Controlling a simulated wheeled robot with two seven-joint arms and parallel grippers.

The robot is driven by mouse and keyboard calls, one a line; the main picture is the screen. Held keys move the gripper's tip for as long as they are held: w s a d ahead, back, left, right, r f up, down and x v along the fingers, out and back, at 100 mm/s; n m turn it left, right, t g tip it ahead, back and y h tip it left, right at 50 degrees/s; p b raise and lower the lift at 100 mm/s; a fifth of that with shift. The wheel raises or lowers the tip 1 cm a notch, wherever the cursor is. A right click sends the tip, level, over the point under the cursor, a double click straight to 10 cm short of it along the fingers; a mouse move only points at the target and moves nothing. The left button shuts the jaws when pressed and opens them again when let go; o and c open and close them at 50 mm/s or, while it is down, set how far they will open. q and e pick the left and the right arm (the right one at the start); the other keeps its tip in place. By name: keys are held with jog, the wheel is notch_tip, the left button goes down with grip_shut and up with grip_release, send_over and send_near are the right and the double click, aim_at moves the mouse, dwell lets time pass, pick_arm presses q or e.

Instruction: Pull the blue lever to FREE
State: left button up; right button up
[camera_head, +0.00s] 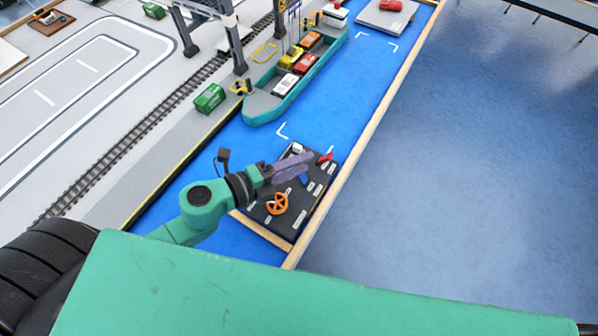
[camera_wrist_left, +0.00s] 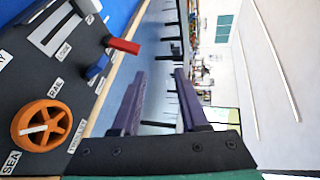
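The blue lever (camera_head: 304,179) is a short blue handle on a dark control panel (camera_head: 262,217), at the bottom of the blue water area. In the left wrist view the blue lever (camera_wrist_left: 97,67) sits left of my fingers, between the red lever (camera_wrist_left: 122,46) and the orange wheel (camera_wrist_left: 42,126). My left gripper (camera_head: 306,163) hangs over the panel with its purple fingers pointing right. In the left wrist view its fingers (camera_wrist_left: 159,75) are apart with nothing between them, and they do not touch the blue lever. I cannot read a FREE label. My right gripper is not in view.
The orange wheel (camera_head: 277,203) and red lever (camera_head: 325,157) are close to the left gripper. A wooden rim (camera_head: 345,177) edges the panel's right side. A teal ship (camera_head: 262,108) with toy vehicles and a green container (camera_head: 209,98) stand farther off.

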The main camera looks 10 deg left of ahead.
pick_arm(q)
jog(key=w+d+m+g+h+b, duration=0.1)
jog(key=w+d+m+g+h, duration=0.15)
jog(key=d+m+g, duration=0.35)
jog(key=m+g+y+b, duration=0.3)
jog(key=m+g+y, duration=0.3)
jog(key=y, duration=0.2)
send_near(302, 177)
jog(key=shift+m, duration=0.3)
jog(key=p+x, duration=0.1)
jog(key=x, duration=0.4)
jog(key=p+x, duration=0.1)
jog(key=x, duration=0.2)
jog(key=shift+w+f+p, duration=0.25)
jog(key=shift+f+p, duration=0.05)
jog(key=shift+f, duration=0.05)
grip_shut()
